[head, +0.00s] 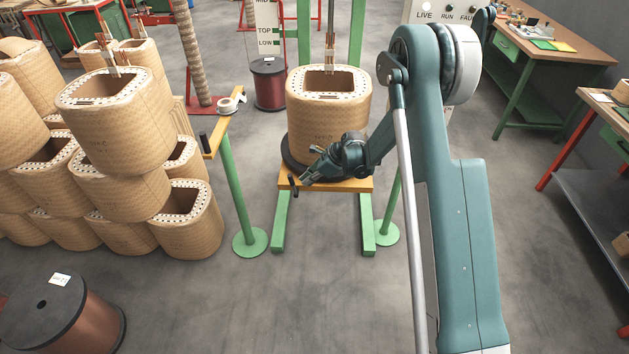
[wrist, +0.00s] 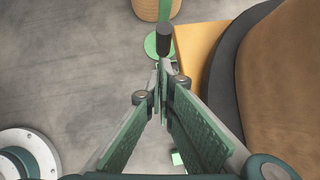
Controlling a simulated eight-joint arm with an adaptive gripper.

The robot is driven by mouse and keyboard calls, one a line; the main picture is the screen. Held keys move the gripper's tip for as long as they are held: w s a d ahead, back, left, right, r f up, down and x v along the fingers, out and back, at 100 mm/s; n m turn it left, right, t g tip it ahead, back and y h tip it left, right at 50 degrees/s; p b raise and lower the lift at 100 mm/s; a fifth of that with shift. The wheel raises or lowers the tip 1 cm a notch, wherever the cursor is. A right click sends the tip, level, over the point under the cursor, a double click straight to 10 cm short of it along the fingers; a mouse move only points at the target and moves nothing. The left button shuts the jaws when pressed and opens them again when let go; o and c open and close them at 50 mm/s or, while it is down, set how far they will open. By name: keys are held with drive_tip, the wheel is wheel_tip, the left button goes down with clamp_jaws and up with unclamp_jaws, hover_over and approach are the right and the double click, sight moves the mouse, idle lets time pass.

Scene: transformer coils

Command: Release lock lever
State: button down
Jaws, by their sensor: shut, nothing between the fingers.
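The lock lever (head: 293,185) is a short dark handle at the front left corner of the yellow platform (head: 346,184) under the coil. In the wrist view, its black grip (wrist: 163,40) stands just beyond my fingertips, with part of it hidden behind them. My gripper (head: 306,178) is shut and empty, reaching in from the right along the platform's front. In the wrist view, my gripper (wrist: 163,66) has its finger pads together, pointing at the lever. I cannot tell whether the fingertips touch it.
A large tan coil (head: 330,125) stands on a dark disc over the platform, close to my wrist. A green post (head: 233,185) with a yellow arm stands to the left. Stacked coils (head: 110,130) fill the left side. The floor in front is clear.

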sight(292, 182)
drive_tip(key=shift+w+a+f, duration=0.1)
drive_tip(key=shift+w+a, duration=0.05)
drive_tip(key=shift+a, duration=0.4)
drive_tip(key=shift+w+a+f, duration=0.1)
drive_tip(key=shift+a, duration=0.4)
drive_tip(key=shift+a+r, duration=0.1)
drive_tip(key=shift+a, duration=0.05)
drive_tip(key=shift+a+r+h, duration=0.15)
drive_tip(key=shift+a+h, duration=0.6)
drive_tip(key=shift+a, duration=0.05)
drive_tip(key=shift+a+r+h, duration=0.1)
drive_tip(key=shift+a+h, duration=0.65)
drive_tip(key=a+f+h+b, duration=0.1)
drive_tip(key=a+f+h, duration=0.5)
drive_tip(key=a, duration=0.4)
drive_tip(key=shift+a+f+n+b, duration=0.3)
drive_tip(key=shift+f+b, duration=0.05)
drive_tip(key=shift+f, duration=0.2)
drive_tip(key=shift+r, duration=0.1)
drive_tip(key=v, duration=1.1)
drive_tip(key=shift+r, duration=0.4)
